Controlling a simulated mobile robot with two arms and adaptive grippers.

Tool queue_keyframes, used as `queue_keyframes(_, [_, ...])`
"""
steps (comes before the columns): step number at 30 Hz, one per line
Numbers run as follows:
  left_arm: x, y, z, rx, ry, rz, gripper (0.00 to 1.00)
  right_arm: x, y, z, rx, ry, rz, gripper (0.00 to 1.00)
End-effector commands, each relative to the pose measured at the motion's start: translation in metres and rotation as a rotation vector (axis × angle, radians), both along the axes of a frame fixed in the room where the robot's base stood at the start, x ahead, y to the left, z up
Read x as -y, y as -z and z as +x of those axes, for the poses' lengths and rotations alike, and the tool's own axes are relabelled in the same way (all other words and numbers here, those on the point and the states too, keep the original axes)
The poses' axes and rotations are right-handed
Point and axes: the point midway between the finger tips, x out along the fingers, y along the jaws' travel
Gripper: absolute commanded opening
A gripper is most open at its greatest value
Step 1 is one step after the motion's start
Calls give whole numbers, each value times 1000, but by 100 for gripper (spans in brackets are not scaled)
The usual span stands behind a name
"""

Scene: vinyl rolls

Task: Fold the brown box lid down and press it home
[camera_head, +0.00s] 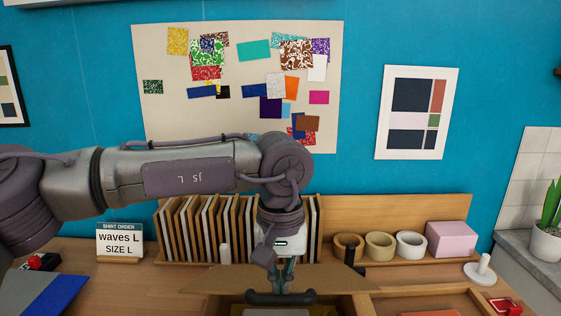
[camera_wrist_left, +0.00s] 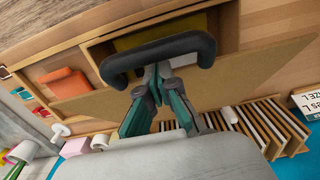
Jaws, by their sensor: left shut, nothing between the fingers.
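The brown box lid (camera_head: 215,280) is a thin tan panel standing up at the back of an open compartment at the bottom of the head view. It also shows as a broad tan board (camera_wrist_left: 255,78) in the left wrist view. My left gripper (camera_head: 283,285) points down in front of the lid, and its fingers are shut and empty. In the left wrist view the fingertips (camera_wrist_left: 158,72) are close to a black curved handle (camera_wrist_left: 158,52); contact is unclear. The handle (camera_head: 262,298) partly covers the opening. Its mounting is hidden. My right gripper is out of view.
A rack of upright boards (camera_head: 190,230) stands behind the lid. Several vinyl rolls (camera_head: 380,246) and a pink box (camera_head: 451,239) line the back right. A sign (camera_head: 120,241) stands at left. An open tray (camera_head: 440,299) lies at right, with an orange item inside.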

Motion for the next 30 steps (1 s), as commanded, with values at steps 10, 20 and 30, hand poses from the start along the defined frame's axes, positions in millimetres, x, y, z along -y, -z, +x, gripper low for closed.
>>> queue_keyframes(10, [0,19,-13,-1,1,0,0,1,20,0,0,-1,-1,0])
queue_keyframes(20, [0,30,-24,0,0,0,0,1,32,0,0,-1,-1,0])
queue_keyframes(30, [0,30,-24,0,0,0,0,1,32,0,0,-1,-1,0])
